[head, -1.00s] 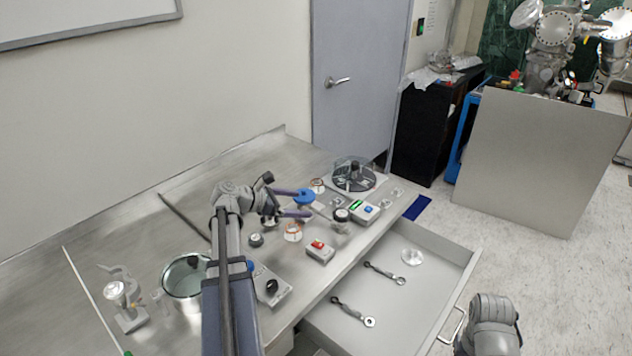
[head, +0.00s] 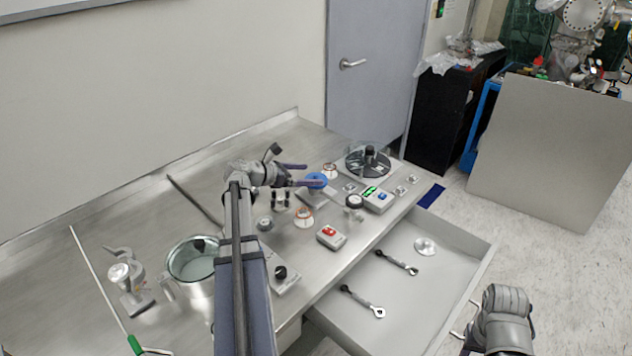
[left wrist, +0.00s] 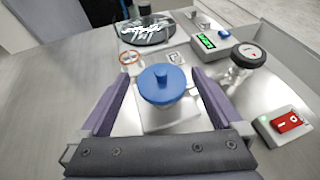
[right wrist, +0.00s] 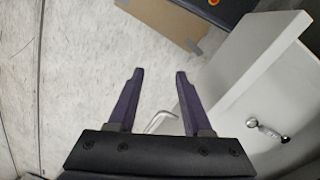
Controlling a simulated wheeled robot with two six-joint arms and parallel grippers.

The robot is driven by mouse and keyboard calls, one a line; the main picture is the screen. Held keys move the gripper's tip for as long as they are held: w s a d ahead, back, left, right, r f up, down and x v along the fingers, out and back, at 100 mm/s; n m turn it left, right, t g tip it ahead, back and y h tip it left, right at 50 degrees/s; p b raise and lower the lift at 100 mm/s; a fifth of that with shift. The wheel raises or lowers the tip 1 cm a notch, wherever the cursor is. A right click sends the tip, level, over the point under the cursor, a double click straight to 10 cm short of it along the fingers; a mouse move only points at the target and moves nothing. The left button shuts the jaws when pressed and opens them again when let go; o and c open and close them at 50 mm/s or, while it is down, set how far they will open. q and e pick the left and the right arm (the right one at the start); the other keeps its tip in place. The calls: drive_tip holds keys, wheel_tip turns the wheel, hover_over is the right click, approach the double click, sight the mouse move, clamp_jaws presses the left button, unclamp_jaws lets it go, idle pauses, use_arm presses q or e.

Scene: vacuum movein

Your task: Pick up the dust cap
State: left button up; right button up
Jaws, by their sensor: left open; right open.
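The dust cap appears to be the blue round cap with a small knob (left wrist: 162,86), seated on a pale block on the bench. It also shows in the head view (head: 316,180). My left gripper (head: 312,175) is open, with its fingers on either side of the cap; in the left wrist view the fingers (left wrist: 160,92) flank it with a gap on each side. I cannot tell how high the fingers are above the block. My right gripper (right wrist: 153,75) is open and empty, over the floor beside the open drawer.
A gauge (left wrist: 250,57), a red-switch box (head: 331,237), a green-display box (head: 377,199) and a dark round device (head: 368,160) stand near the cap. A steel pot (head: 196,262) is at the left. The open drawer (head: 400,300) holds two wrenches and a disc.

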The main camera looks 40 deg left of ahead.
sight(314, 175)
use_arm(q)
drive_tip(key=b+x, duration=0.1)
drive_tip(key=x, duration=0.2)
drive_tip(key=shift+w+d+f, duration=0.15)
drive_tip(key=shift+w+f, duration=0.1)
drive_tip(key=shift+c, duration=0.4)
drive_tip(key=shift+s, duration=0.15)
clamp_jaws()
